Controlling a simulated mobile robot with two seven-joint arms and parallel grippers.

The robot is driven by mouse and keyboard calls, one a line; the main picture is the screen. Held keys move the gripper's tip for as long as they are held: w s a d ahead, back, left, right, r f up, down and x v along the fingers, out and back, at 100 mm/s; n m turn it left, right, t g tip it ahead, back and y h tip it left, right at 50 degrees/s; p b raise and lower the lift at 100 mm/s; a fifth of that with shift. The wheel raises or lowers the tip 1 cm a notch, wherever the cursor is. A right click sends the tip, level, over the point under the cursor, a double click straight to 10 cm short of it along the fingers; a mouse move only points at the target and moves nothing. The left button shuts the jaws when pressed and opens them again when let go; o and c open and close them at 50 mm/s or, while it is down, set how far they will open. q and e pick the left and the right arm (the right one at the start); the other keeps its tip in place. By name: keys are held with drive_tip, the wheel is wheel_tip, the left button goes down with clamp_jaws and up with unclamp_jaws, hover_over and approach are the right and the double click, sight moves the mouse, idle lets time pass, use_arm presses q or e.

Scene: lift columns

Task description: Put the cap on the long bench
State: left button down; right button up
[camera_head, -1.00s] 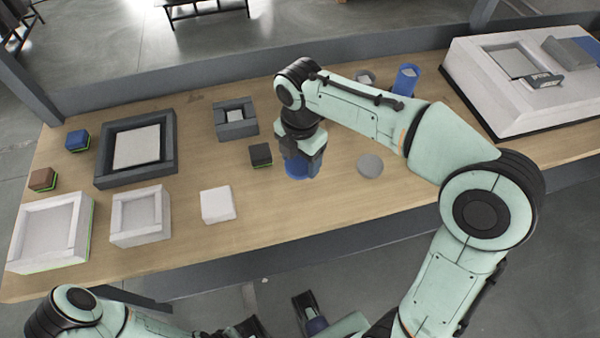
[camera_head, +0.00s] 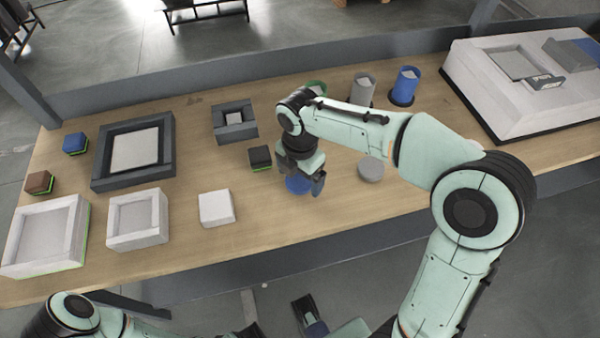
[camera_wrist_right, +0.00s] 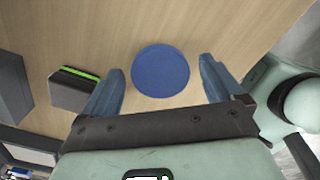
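The cap, which I take to be the blue disc (camera_head: 298,185), lies on the wooden top of the long bench (camera_head: 270,215). In the right wrist view the blue disc (camera_wrist_right: 160,71) shows whole as a flat round, between and just beyond the fingertips. My right gripper (camera_head: 304,182) is over the disc. Its fingers (camera_wrist_right: 163,78) are spread apart with a gap to the disc on both sides. My left arm is at the bottom left of the head view; its gripper is only partly shown there, so its opening is unclear.
A black block (camera_head: 260,157) and white block (camera_head: 216,208) stand left of the disc; a grey disc (camera_head: 370,169) lies right. Blue (camera_head: 406,83) and grey (camera_head: 362,89) cylinders stand behind. A large white case (camera_head: 490,90) fills the right end. Trays crowd the left; the front strip is bare.

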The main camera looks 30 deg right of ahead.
sight(300, 178)
wheel_tip(300, 178, up, 12)
drive_tip(key=p, duration=0.2)
drive_tip(key=shift+r+p, duration=0.2)
drive_tip(key=shift+p, duration=0.15)
idle(0.6)
